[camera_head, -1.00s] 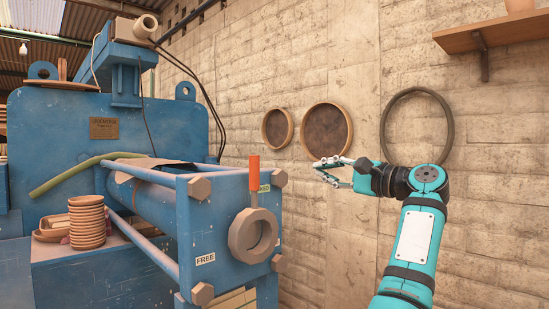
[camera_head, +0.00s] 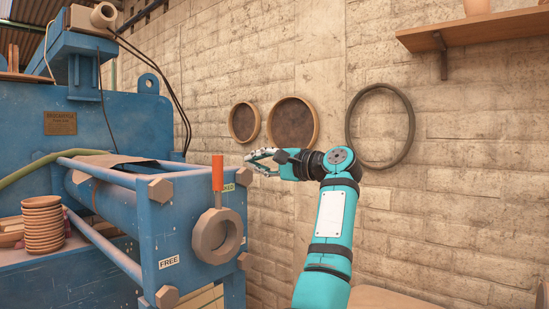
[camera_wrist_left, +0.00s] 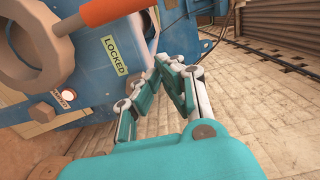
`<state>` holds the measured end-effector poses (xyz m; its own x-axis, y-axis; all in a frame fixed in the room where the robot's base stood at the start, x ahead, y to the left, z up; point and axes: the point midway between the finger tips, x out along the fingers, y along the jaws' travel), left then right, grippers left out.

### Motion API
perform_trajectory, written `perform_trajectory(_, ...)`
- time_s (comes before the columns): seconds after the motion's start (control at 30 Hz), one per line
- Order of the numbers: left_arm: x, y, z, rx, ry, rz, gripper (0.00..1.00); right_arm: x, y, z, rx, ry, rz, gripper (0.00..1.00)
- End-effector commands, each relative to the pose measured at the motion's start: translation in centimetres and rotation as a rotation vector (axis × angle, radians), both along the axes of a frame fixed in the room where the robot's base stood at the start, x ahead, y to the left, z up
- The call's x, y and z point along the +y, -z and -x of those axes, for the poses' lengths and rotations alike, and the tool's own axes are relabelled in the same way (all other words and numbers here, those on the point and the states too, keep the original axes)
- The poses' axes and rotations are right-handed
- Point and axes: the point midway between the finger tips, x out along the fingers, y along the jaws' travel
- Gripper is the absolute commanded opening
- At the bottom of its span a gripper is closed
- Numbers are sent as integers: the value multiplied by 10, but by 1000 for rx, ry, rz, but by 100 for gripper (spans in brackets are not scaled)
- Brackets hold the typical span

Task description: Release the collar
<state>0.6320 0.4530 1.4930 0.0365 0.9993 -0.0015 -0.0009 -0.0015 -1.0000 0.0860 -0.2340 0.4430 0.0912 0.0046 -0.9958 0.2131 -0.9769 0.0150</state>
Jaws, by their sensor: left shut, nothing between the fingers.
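The grey collar ring (camera_head: 217,238) sits on the front of the blue press. Its orange handle (camera_head: 217,172) points straight up. A FREE label (camera_head: 169,262) is at the lower left of the ring, and a partly hidden LOCKED label (camera_head: 228,187) is just right of the handle. My left gripper (camera_head: 250,157) is shut and empty, to the right of the handle and slightly higher in the picture. In the left wrist view the ring (camera_wrist_left: 25,45), handle (camera_wrist_left: 110,10) and LOCKED label (camera_wrist_left: 114,55) are left of the gripper fingers (camera_wrist_left: 164,62), with no visible contact.
Hex bolt heads (camera_head: 160,189) stick out at the press's front corners. A stack of brown dishes (camera_head: 43,225) stands at left. Round sieves (camera_head: 292,123) and a hoop (camera_head: 381,125) hang on the wall behind my arm. A shelf (camera_head: 475,33) is at upper right.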

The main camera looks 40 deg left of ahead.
Motion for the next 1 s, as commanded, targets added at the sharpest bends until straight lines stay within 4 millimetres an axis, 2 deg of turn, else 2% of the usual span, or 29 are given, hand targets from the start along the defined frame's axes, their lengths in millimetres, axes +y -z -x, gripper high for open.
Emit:
perform_trajectory(0.07, 20, -3, 0, 1, -4, 0, 0, 0, -10, 0, 0, 0, 0, 40)
perform_trajectory(0.4, 26, 0, 33, -1, -1, -1, 0, -1, -11, 0, 1, 1, 1, 40)
perform_trajectory(1.0, 30, 0, 40, -9, 0, 0, 0, -2, -9, 1, 1, 1, 2, 40)
